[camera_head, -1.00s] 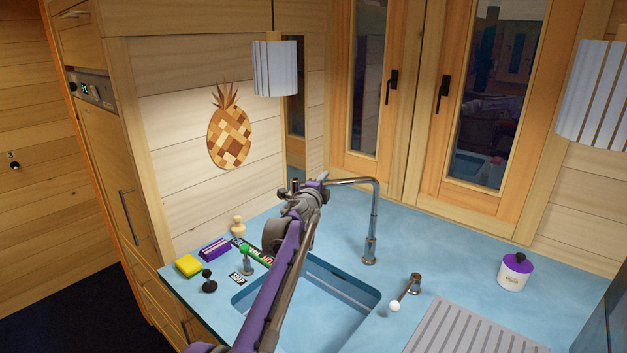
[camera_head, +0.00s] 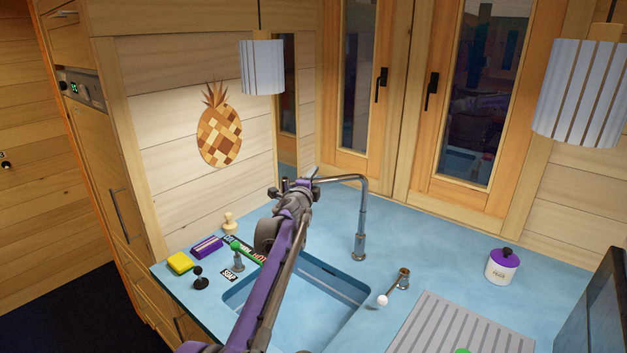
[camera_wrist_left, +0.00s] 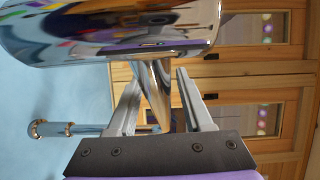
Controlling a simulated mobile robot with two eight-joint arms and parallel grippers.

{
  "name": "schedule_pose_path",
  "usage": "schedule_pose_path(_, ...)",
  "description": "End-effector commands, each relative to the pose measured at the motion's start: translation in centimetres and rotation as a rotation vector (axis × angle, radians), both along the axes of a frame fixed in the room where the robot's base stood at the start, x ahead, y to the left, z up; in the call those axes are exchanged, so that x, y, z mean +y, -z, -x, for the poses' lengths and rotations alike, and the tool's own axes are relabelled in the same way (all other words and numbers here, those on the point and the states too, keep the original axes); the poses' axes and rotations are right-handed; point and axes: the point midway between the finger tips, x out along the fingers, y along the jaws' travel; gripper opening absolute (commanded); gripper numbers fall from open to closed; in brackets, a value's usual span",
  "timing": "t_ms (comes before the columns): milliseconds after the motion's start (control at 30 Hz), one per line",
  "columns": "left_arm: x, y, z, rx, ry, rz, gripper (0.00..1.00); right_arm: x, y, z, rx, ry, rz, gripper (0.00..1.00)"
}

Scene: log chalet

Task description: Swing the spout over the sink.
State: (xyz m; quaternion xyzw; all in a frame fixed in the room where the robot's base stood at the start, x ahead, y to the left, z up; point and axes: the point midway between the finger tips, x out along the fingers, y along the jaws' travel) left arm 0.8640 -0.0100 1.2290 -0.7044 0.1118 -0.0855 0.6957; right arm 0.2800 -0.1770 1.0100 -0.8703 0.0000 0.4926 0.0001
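The chrome tap stands behind the sink, its upright post (camera_head: 361,225) on the blue counter. Its spout (camera_head: 345,178) runs left from the post top to my left gripper (camera_head: 300,183), which hides its end in the head view. In the left wrist view, the spout (camera_wrist_left: 155,90) passes between the two fingers of my left gripper (camera_wrist_left: 158,80). The fingers are apart, with a gap at the right finger. The large chrome spout end (camera_wrist_left: 110,30) is close to the camera. The sink (camera_head: 345,312) is partly covered by my left arm. My right gripper is out of view.
A lever with a white knob (camera_head: 383,300) stands right of the sink. A ridged drainer (camera_head: 455,330) and a purple-lidded jar (camera_head: 502,266) are further right. A yellow sponge (camera_head: 180,262), a black-knobbed lever (camera_head: 200,280) and a green-knobbed one (camera_head: 236,247) are left.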

Motion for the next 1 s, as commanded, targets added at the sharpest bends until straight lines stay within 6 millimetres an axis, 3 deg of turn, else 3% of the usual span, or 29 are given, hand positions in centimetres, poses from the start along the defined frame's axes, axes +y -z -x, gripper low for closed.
schedule_pose_path(467,0.3,0.1,0.9,0.001,-0.002,-0.001,0.57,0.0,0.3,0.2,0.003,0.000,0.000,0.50)
schedule_pose_path(1000,2.6,-0.1,9.0,0.002,0.000,-0.001,0.57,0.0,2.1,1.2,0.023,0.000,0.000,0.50)
